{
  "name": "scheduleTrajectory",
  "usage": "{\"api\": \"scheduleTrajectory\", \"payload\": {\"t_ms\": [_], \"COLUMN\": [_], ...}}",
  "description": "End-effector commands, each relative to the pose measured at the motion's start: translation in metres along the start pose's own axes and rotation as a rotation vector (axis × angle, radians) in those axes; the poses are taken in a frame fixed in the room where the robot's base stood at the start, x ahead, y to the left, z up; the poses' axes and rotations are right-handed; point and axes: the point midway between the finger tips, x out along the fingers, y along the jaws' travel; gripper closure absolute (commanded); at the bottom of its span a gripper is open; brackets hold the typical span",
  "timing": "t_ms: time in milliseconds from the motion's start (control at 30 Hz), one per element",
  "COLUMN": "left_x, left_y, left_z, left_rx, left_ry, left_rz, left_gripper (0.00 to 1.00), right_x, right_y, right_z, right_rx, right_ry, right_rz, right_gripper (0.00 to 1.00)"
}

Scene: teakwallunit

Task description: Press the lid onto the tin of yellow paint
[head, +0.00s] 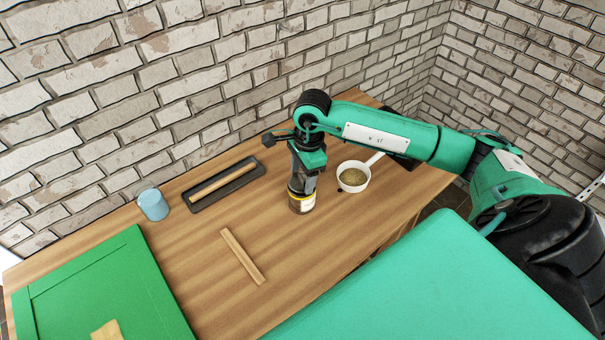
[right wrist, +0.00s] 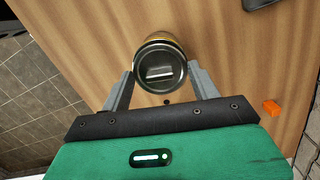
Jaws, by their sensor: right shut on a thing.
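The tin of yellow paint (head: 302,203) stands upright on the wooden worktop, with a yellow band near its top and a pale label. My right gripper (head: 304,180) points down directly over it. In the right wrist view, a shiny round metal lid (right wrist: 161,70) with a silver rim sits between the two fingers of my right gripper (right wrist: 161,76), which is shut on it. A yellow edge of the tin (right wrist: 160,38) shows just behind the lid. I cannot tell whether the lid is fully seated. My left gripper is out of view.
A white pan (head: 353,187) with grainy contents stands close right of the tin. A dark tray (head: 254,173) with a wooden rod, a blue cup (head: 153,204), a wooden strip (head: 243,256) and a green panel (head: 110,290) lie leftward. An orange block (right wrist: 271,108) shows in the wrist view.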

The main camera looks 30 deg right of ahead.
Motion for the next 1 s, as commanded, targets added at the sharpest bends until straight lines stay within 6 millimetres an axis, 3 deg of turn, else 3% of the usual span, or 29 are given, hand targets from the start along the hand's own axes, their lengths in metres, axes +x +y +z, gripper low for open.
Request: {"api": "scheduleTrajectory", "payload": {"t_ms": [1000], "left_x": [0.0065], "left_y": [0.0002], "left_z": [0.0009], "left_rx": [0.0], "left_ry": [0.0], "left_rz": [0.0], "left_gripper": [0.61], "right_x": [0.0001], "right_y": [0.0001], "right_z": [-0.0003], "right_rx": [0.0], "right_ry": [0.0], "right_rz": [0.0], "right_gripper": [0.59]}}
